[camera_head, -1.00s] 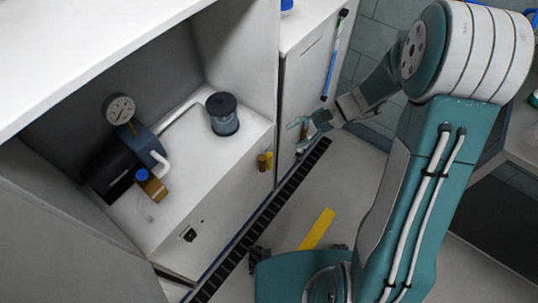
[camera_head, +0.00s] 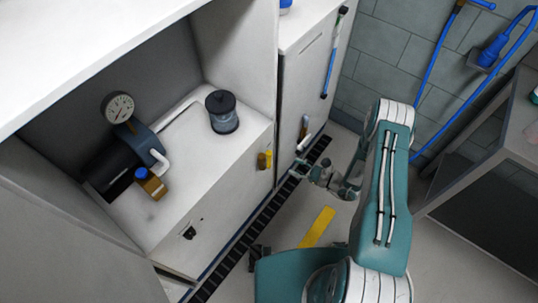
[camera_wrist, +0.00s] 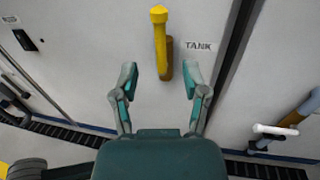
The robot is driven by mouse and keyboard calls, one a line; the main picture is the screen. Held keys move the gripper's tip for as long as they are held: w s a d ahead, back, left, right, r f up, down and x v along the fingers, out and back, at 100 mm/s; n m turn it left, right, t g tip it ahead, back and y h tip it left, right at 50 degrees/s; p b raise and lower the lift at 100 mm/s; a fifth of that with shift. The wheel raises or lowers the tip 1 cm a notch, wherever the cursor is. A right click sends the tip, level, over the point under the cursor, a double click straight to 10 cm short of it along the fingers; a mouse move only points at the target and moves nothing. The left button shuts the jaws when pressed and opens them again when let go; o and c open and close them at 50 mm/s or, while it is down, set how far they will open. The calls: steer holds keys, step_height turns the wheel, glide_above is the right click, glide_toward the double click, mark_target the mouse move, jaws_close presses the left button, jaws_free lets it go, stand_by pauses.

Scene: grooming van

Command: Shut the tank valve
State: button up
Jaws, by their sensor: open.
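The tank valve has a yellow lever handle (camera_wrist: 159,40) on a brass body (camera_wrist: 166,62), mounted on a white cabinet front. In the wrist view the handle stands upright, left of a label reading TANK (camera_wrist: 199,46). In the head view the yellow valve (camera_head: 265,160) sits near the right end of the cabinet front. My gripper (camera_wrist: 160,82) is open and empty, its two fingers pointing at the panel on either side of the valve's line, with the handle above the fingertips in the picture. In the head view my gripper (camera_head: 312,172) is small, to the right of the valve.
A pump with a gauge (camera_head: 118,108), a brown bottle (camera_head: 151,184) and a dark-lidded canister (camera_head: 222,112) stand in the cabinet recess. A black floor grate (camera_head: 262,222) runs along the cabinet foot. Another handle (camera_wrist: 302,108) is on the right. Open floor lies beside the cabinet.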

mark_target(269, 155)
steer(key=x, duration=1)
steer(key=shift+w+a+f, duration=0.1)
steer(key=shift+a, duration=0.3)
jaws_close()
